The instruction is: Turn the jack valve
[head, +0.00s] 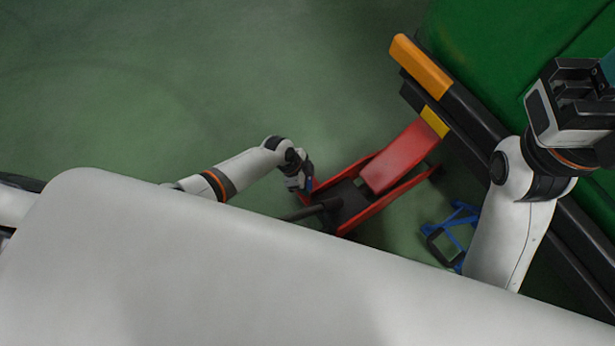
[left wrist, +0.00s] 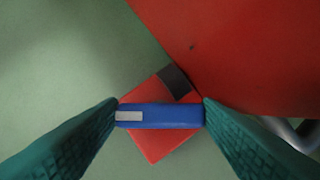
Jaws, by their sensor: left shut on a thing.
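The jack is a red floor jack (head: 400,155) with a black pole-like handle (head: 308,211), on the floor in the middle of the head view. In the left wrist view the jack valve is a blue bar (left wrist: 165,116) with a pale patch at its left end. It lies over a small red block (left wrist: 160,143) beside a large red surface (left wrist: 235,50). My left gripper (head: 307,184) is at the jack's near left end; its teal fingers (left wrist: 160,116) are shut on the two ends of the blue bar. My right gripper (head: 580,85) is raised at the right, away from the jack; its jaw opening is unclear.
A green vehicle body (head: 490,40) with a black side rail (head: 470,105) and an orange block (head: 420,67) fills the upper right, by the jack's far end. A blue stand (head: 455,232) is on the floor near my right arm. The green floor at upper left is clear.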

